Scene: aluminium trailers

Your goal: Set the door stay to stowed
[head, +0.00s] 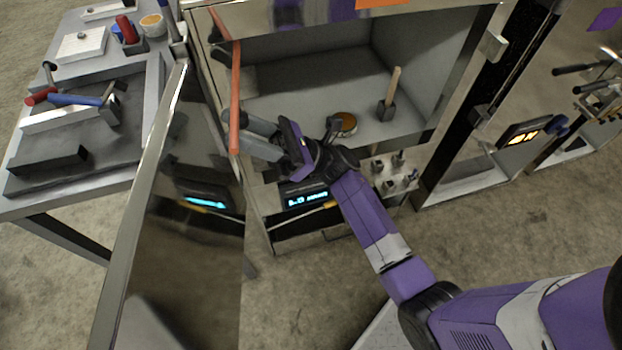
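The door stay looks to be the long orange bar (236,95) at the left side of the open compartment. It runs from the top left corner down to a free-looking lower end beside the door. The door (150,210) is a shiny metal panel, swung open to the left. My gripper (246,131) is at the lower part of the bar, its two grey fingers pointing left with a gap between them. The fingertips are close beside the bar; whether they touch it I cannot tell. No catch or clip for the bar is clearly visible.
The compartment (425,75) holds a round orange-topped tin (345,122) and a wooden-handled block (390,97). A lit display (306,198) is below. A grey workbench (130,150) with tools stands left. Another cabinet with handles (525,133) is right. Open floor lies in front.

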